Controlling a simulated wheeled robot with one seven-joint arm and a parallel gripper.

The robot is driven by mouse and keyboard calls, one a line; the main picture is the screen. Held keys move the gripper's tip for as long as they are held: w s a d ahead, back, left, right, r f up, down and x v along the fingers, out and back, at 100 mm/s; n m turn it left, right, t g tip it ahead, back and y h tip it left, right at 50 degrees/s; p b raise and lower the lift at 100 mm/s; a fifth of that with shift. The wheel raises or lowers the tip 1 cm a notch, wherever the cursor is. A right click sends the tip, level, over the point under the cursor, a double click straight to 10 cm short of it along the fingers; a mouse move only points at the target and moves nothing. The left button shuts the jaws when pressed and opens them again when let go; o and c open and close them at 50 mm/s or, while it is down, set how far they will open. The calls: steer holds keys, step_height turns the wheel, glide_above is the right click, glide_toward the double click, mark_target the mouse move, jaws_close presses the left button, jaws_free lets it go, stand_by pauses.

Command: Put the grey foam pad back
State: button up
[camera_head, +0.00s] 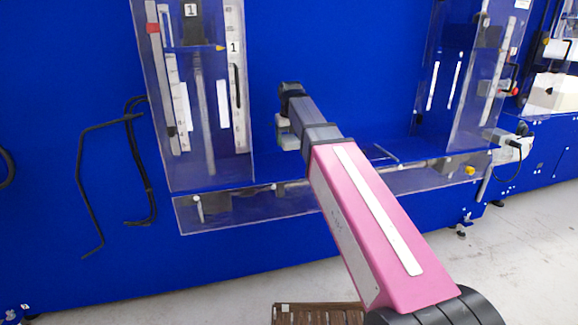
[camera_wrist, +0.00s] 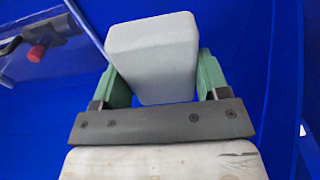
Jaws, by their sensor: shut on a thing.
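The grey foam pad (camera_wrist: 153,55) is a light grey block with rounded edges. In the wrist view it sits between the two green fingers of my gripper (camera_wrist: 160,88), which touch its left and right sides. My gripper is shut on it. In the head view my gripper (camera_head: 283,125) is at the end of my arm, in front of the blue panel and between the two clear-covered sections. A small pale grey shape there may be the pad, but my arm hides most of it.
A clear guard (camera_head: 205,120) stands close to the left of my gripper. Another clear guard (camera_head: 450,75) stands to the right. A low clear front cover (camera_head: 370,183) runs below. A brown slatted pallet (camera_head: 318,313) lies on the floor.

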mark_target(289, 167)
step_height(289, 167, down, 9)
steer(key=shift+f, duration=0.2)
steer(key=o, duration=1)
steer(key=shift+o, duration=0.2)
steer(key=shift+r, duration=0.15)
steer(key=r, duration=0.8)
steer(key=s+r, duration=0.1)
steer(key=r, duration=0.2)
steer(key=shift+d+r, duration=0.15)
steer(key=shift+r, duration=0.25)
